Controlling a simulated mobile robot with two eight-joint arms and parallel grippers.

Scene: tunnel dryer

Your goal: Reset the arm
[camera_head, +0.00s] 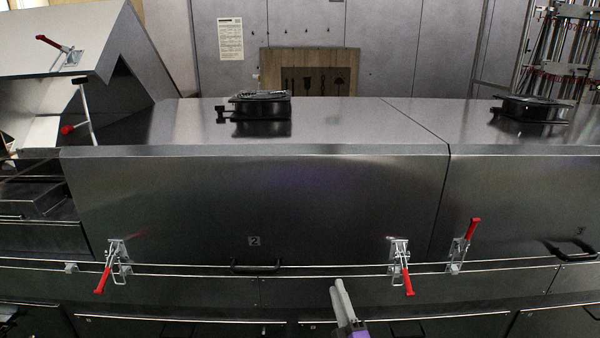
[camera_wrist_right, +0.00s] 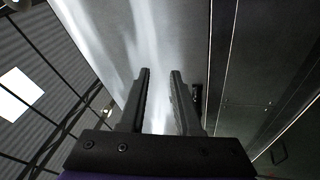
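My right gripper (camera_head: 338,286) rises from the bottom edge of the head view, right of centre, with pale fingers and a purple body partly cut off. It stands in front of the dryer's lower front, below and right of the handle of cover 2 (camera_head: 250,190). In the right wrist view its two dark fingers (camera_wrist_right: 161,72) are apart with nothing between them. They appear clear of the metal surfaces. My left gripper does not show in the head view.
Red-handled toggle clamps line the front: left (camera_head: 104,278), middle (camera_head: 407,278) and right (camera_head: 472,230). Cover 2 is down and has a bar handle (camera_head: 255,267). A raised cover (camera_head: 60,45) stands at the far left. Black fittings (camera_head: 258,105) sit on top.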

